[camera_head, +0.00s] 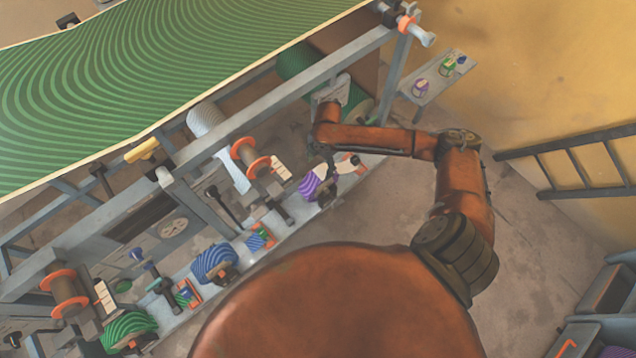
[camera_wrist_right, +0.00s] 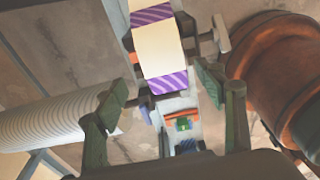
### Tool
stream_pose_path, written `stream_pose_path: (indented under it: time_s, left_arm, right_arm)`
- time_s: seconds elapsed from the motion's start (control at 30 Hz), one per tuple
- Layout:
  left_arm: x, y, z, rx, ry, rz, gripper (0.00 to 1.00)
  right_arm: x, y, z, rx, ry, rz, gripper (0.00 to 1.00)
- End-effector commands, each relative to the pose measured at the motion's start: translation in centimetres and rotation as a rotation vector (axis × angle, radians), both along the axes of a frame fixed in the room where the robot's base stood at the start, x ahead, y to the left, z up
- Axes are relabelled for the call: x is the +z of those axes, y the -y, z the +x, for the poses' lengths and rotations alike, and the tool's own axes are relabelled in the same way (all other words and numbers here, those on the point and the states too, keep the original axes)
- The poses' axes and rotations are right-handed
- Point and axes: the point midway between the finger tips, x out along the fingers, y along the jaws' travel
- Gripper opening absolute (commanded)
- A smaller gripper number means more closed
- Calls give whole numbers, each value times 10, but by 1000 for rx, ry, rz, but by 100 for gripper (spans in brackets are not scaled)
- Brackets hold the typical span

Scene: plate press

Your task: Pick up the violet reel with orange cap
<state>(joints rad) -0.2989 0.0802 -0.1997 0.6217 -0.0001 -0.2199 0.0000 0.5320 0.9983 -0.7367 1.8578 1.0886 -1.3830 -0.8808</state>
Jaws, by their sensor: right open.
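A violet striped reel (camera_head: 316,188) lies at the right part of the low grey rail in the head view. An orange and white part shows just beside it, but I cannot tell whether that is its cap. In the right wrist view, a violet striped reel with a cream band (camera_wrist_right: 160,50) is at the top centre. My right gripper (camera_wrist_right: 168,95) is open, with its fingers apart on either side of the reel's lower end in that picture. I cannot tell whether they touch it. In the head view my right arm partly hides the gripper. My left gripper is out of view.
The rail also bears a blue reel (camera_head: 213,262), a green reel (camera_head: 128,330) and small coloured blocks. Brown rollers with orange rings (camera_head: 250,158) and a grey frame bar (camera_head: 270,105) stand close by. Small cans sit on a side shelf (camera_head: 432,90). A ladder (camera_head: 575,158) is at right.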

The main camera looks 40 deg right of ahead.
Motion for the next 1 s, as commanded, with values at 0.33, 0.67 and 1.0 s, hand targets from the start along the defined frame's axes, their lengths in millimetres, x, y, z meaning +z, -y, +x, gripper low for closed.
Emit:
stream_pose_path:
  time_s: [0.33,0.67,1.0]
  left_arm:
    - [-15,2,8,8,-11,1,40]
    - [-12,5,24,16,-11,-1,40]
    - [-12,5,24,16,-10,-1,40]
  right_arm:
    - [-48,-4,-7,-1,-2,0,64]
    - [-58,-6,-7,-1,2,0,64]
    - [-58,-6,-7,-2,2,0,48]
